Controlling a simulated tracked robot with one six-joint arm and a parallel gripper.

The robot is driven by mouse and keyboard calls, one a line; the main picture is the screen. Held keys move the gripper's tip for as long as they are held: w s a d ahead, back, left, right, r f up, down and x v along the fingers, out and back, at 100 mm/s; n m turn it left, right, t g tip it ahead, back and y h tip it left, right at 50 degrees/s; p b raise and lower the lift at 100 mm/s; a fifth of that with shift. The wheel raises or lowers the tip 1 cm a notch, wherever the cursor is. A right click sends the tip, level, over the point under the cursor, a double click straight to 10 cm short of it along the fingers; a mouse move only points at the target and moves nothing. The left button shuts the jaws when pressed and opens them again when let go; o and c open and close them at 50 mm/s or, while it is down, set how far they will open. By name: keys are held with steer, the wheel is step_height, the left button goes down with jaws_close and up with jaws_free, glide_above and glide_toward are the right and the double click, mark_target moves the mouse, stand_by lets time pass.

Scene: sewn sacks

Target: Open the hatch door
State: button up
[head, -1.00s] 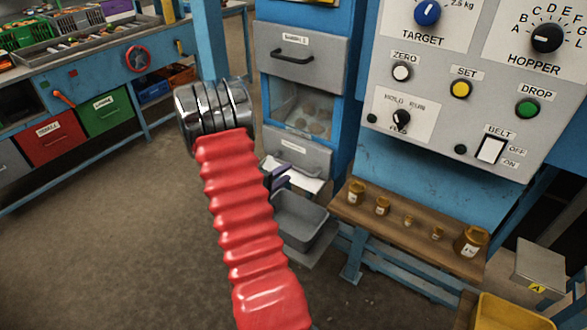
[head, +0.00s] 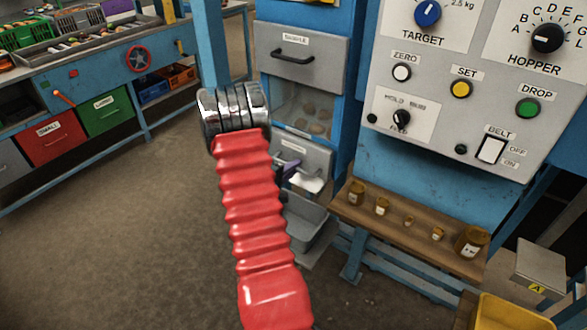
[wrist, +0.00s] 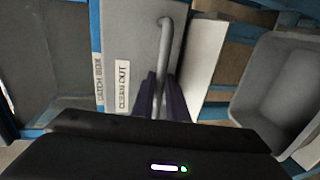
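The hatch door is a grey panel with a "CLEAN OUT" label and a bar handle (wrist: 164,50). In the head view the hatch door (head: 312,160) is low on the blue cabinet, below a clear window, partly behind my red arm. My gripper (wrist: 163,100) shows as two dark purple fingers in the wrist view, one on each side of the handle. I cannot tell whether they press on it. In the head view my gripper (head: 290,169) is a small purple shape at the door, mostly hidden by my arm. The door looks closed.
A pale lip (wrist: 204,62) adjoins the hatch door, and a grey bin (head: 312,224) stands beneath it. A wooden shelf (head: 405,228) with several brass weights is to the right, under the control panel (head: 462,110). The floor at left is clear.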

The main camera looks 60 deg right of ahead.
jaws_close()
steer(key=shift+s+f, duration=0.1)
stand_by(0.3)
steer(key=shift+a, duration=0.15)
